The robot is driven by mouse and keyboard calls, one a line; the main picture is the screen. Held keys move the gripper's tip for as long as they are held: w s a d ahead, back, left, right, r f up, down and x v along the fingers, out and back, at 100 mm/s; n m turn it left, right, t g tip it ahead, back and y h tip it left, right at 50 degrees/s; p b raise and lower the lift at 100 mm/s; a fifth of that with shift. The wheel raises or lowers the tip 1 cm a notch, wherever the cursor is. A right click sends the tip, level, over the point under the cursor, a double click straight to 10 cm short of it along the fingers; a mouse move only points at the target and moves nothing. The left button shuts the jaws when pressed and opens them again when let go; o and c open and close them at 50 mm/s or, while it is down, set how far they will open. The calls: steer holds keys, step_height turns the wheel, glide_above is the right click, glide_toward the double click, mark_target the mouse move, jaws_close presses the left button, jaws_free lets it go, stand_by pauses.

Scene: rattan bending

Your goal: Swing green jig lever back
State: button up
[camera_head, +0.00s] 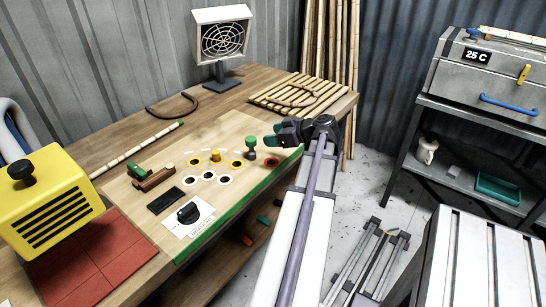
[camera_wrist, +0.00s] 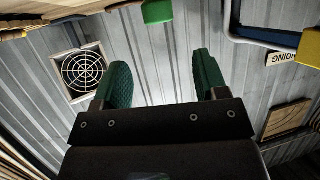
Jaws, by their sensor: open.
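On the bench board (camera_head: 120,193) stands a post with a green knob (camera_head: 251,142), just left of my gripper. A second green-handled piece (camera_head: 137,170) sits farther left beside a brown wooden block. I cannot tell for certain which is the jig lever. My gripper (camera_head: 270,134) points left above the board's right side, close to the green knob; contact is not visible. In the wrist view my gripper (camera_wrist: 163,80) has its two green pads wide apart with nothing between them. A green block (camera_wrist: 157,11) shows beyond them at the top edge; I cannot tell which green part it is.
Pegs and ringed holes (camera_head: 215,156) lie left of my gripper. A black dial (camera_head: 188,213) sits at the board's front. A fan heater (camera_head: 222,42), slatted rack (camera_head: 300,95) and yellow machine (camera_head: 45,200) stand around the bench. A steel oven (camera_head: 490,75) is at right.

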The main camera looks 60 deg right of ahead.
mark_target(251, 139)
steer(key=b+x, duration=0.1)
steer(key=x, duration=0.2)
steer(key=b+x, duration=0.1)
steer(key=x, duration=0.2)
steer(key=f+b+x, duration=0.1)
steer(key=x, duration=0.2)
steer(key=shift+w+b, duration=0.1)
steer(key=shift+b, duration=0.3)
steer(key=shift+w, duration=0.25)
steer(key=shift+c, duration=0.4)
jaws_close()
